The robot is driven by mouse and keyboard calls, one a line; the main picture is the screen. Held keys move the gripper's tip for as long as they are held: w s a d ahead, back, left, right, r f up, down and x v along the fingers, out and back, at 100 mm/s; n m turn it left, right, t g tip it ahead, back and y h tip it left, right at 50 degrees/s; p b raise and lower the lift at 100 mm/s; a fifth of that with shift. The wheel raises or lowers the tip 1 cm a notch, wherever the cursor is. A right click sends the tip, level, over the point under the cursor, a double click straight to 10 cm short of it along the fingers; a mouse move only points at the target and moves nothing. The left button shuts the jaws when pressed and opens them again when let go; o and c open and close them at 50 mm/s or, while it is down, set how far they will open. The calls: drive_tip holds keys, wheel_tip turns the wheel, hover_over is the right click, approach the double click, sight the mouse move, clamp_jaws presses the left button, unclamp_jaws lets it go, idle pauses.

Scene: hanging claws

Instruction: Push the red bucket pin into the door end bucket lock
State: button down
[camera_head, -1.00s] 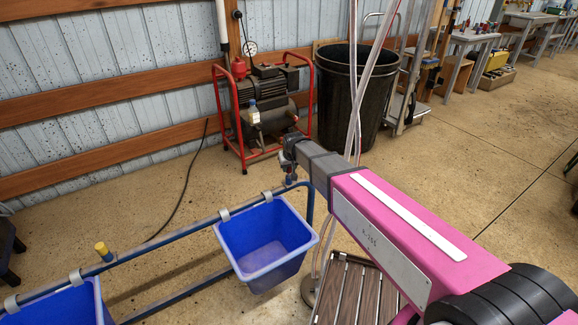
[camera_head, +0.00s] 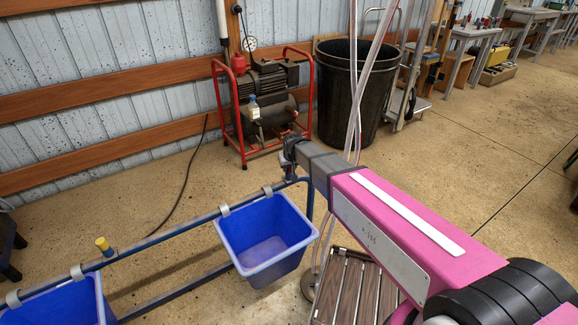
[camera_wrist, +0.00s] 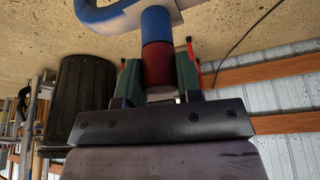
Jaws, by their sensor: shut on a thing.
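My gripper (camera_wrist: 158,58) is shut on the red bucket pin (camera_wrist: 158,66), with a green finger on each side of it. In the wrist view the red pin is in line with the blue bucket lock (camera_wrist: 156,22) on the blue rail (camera_wrist: 100,12), and the two appear to touch. How deep the pin sits cannot be told. In the head view my gripper (camera_head: 289,158) is at the curved end of the rail (camera_head: 180,227), and hides most of the pin and lock. A blue bucket (camera_head: 264,240) hangs just left of it.
A yellow-capped post (camera_head: 103,246) and a second blue bucket (camera_head: 60,305) are farther left on the rail. A red-framed compressor (camera_head: 262,100) and a black bin (camera_head: 350,95) stand behind. A slatted platform (camera_head: 345,290) lies below my arm. Open floor lies right.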

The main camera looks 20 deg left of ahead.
drive_tip(key=c, duration=0.7)
unclamp_jaws()
drive_tip(key=v, duration=1.1)
drive_tip(key=d+f+m+g+h, duration=0.1)
drive_tip(key=d+f+m, duration=0.1)
drive_tip(key=d, duration=1.1)
drive_tip(key=d+f+m+h, duration=0.1)
drive_tip(key=d+f+m, duration=0.1)
drive_tip(key=d, duration=1.2)
drive_tip(key=s+d+f+m+g, duration=0.1)
drive_tip(key=s+d, duration=0.3)
drive_tip(key=d, duration=0.6)
drive_tip(key=s+d+f+m+g, duration=0.1)
drive_tip(key=s+d, duration=0.3)
drive_tip(key=d, duration=0.6)
drive_tip(key=shift+s+d+f+m+g+h, duration=0.2)
drive_tip(key=shift+d+f+m+g+h, duration=0.15)
drive_tip(key=shift+m, duration=0.25)
